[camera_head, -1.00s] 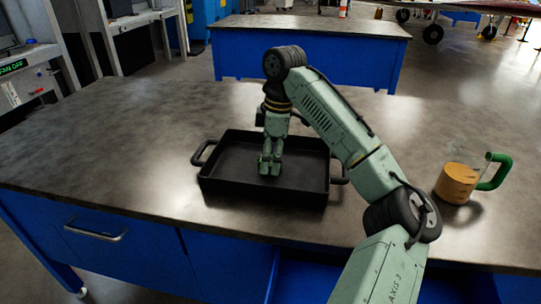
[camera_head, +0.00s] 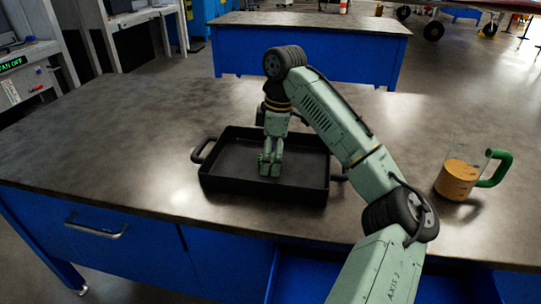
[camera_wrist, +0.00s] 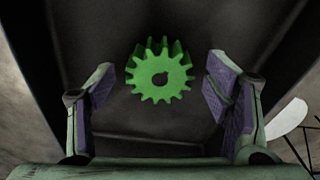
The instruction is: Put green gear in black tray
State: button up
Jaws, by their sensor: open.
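The green gear (camera_wrist: 160,74) shows in the wrist view, on the dark floor of the black tray, between and a little beyond my fingertips. Gaps show between the gear and both fingers. My gripper (camera_wrist: 160,92) is open, with purple pads on its inner faces. In the head view, my gripper (camera_head: 270,170) points down inside the black tray (camera_head: 225,192), which has a handle at each end and stands on the workbench.
A glass mug (camera_head: 457,180) with orange contents and a green handle stands on the workbench (camera_head: 100,140) to the right of the tray. The bench left of the tray is clear. Another blue bench (camera_head: 310,55) stands behind.

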aim_at(273, 158)
jog(key=shift+o, duration=0.8)
jog(key=shift+r, duration=0.1)
jog(key=r+p, duration=0.1)
jog(key=p, duration=0.1)
jog(key=r+p, duration=0.4)
jog(key=shift+d, duration=0.3)
jog(key=shift+d+r, duration=0.15)
jog(key=shift+r, duration=0.75)
jog(key=shift+f, duration=0.1)
